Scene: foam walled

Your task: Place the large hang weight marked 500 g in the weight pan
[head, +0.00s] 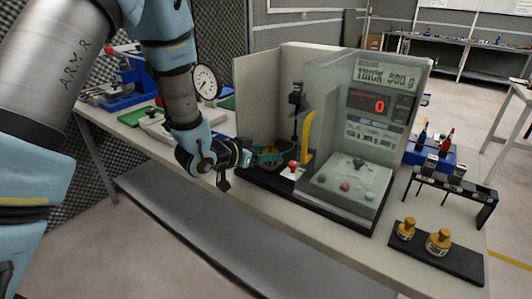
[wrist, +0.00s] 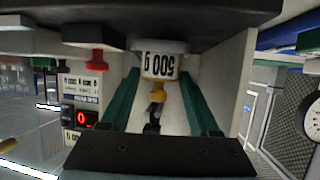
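The 500 g weight (wrist: 160,66) shows upside down in the wrist view, with a white label and a yellow part with a dark hook. It is between the two teal fingers of my gripper (wrist: 161,75). The fingers are spread wide, and thin gaps seem to show beside the label; contact is unclear. A pale round piece (wrist: 158,45) lies against the weight's far end; I cannot tell whether it is the pan. In the head view my gripper (head: 268,157) is low at the left of the clear-walled tester, and the weight is not distinguishable there.
A red knob (head: 292,165) on a white base stands just right of my gripper. The tester's clear box (head: 350,140) has a display (head: 379,105) reading 0. A yellow curved part (head: 309,137) rises beside it. Two brass-coloured weights (head: 438,242) stand on a black tray at front right.

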